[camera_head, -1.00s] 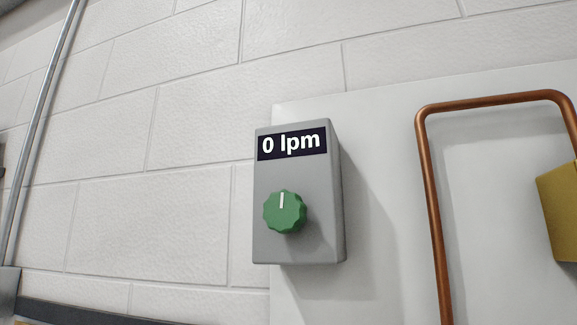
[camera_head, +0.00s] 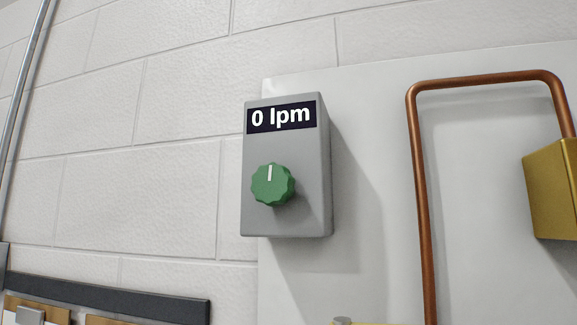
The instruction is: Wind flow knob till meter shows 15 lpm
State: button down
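A green ridged flow knob (camera_head: 273,185) sits on the front of a grey meter box (camera_head: 290,222) in the head camera view. The knob's white mark points up. Above it, the dark meter display (camera_head: 282,117) reads "0 lpm". The box is mounted at the left edge of a pale panel, a little left of the picture's middle. My gripper is not in view, and nothing touches the knob.
A copper pipe (camera_head: 420,200) bends over the panel (camera_head: 375,130) right of the box, with a yellow block (camera_head: 553,190) at the far right. A dark rail (camera_head: 110,295) with clipboard-like items is at lower left. A metal conduit (camera_head: 22,90) runs up the left wall. The space before the knob looks clear.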

aim_at(272, 184)
jog(key=z, duration=1.15)
jog(key=k, duration=0.85)
jog(key=u, duration=0.7)
jog(key=i, duration=1)
jog(key=z, duration=0.05)
